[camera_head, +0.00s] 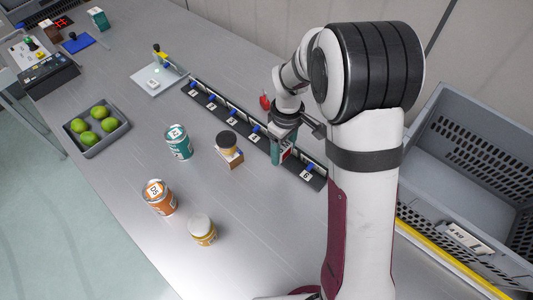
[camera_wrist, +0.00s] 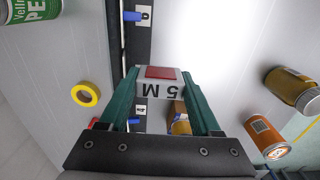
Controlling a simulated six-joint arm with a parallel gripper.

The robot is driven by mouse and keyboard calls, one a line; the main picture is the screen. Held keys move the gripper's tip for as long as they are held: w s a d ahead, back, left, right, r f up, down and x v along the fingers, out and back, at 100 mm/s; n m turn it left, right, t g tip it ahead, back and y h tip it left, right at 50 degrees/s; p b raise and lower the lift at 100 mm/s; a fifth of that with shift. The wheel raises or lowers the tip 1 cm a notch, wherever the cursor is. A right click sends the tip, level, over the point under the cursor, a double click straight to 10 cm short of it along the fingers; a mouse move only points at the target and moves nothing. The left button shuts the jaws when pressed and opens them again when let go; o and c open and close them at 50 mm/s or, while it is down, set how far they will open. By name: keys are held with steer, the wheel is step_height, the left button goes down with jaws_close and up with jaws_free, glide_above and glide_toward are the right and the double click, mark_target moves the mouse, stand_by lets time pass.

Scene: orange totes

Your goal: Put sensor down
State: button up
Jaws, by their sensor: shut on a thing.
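My gripper (camera_wrist: 160,78) has green fingers shut on the sensor (camera_wrist: 160,84), a pale block with a red square and the marking "5 M". In the head view my gripper (camera_head: 284,152) is over the black rack, near its right end, and the sensor (camera_head: 288,150) shows only partly between the fingers. The black rack (camera_head: 222,106) has numbered labels and blue clips along it. In the wrist view the rack (camera_wrist: 139,45) runs behind the sensor. The frames do not show clearly whether the sensor touches the rack.
A brown box with a jar (camera_head: 229,150) stands beside the rack. A teal can (camera_head: 178,143), an orange can (camera_head: 159,197) and a yellow jar (camera_head: 202,230) stand nearer. A grey tray of limes (camera_head: 117,134) is left. A grey tote (camera_head: 455,105) is right. A yellow ring (camera_wrist: 85,94) lies nearby.

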glide_above(257, 167)
steer(key=f, duration=0.4)
steer(key=shift+s+d, duration=0.1)
steer(key=shift+d, duration=0.25)
steer(key=shift+a+f, duration=0.15)
steer(key=shift+f, duration=0.9)
steer(key=shift+a+f, duration=0.15)
steer(key=shift+f, duration=0.85)
steer(key=shift+f, duration=0.1)
